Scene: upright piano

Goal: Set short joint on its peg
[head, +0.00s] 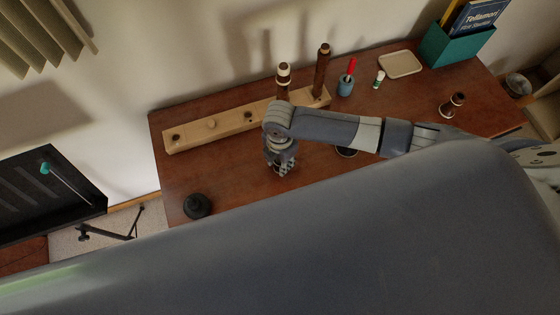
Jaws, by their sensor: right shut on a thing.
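A long pale wooden peg board (225,125) lies along the back of the brown wooden top, with short pegs or holes on its left part. Two dark joints stand upright on its right part: one with white bands (283,75) and a taller brown one (322,68). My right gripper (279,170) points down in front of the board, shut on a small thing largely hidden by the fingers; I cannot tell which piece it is. A short dark joint with pale bands (452,104) is at the right. My left gripper is not in view.
A black flared piece (197,206) sits at the front left. A dark round thing (346,152) is partly hidden by my right arm. A blue cup with a red tool (346,84), a small bottle (379,79), a cream tray (400,64) and a teal book box (457,45) stand behind.

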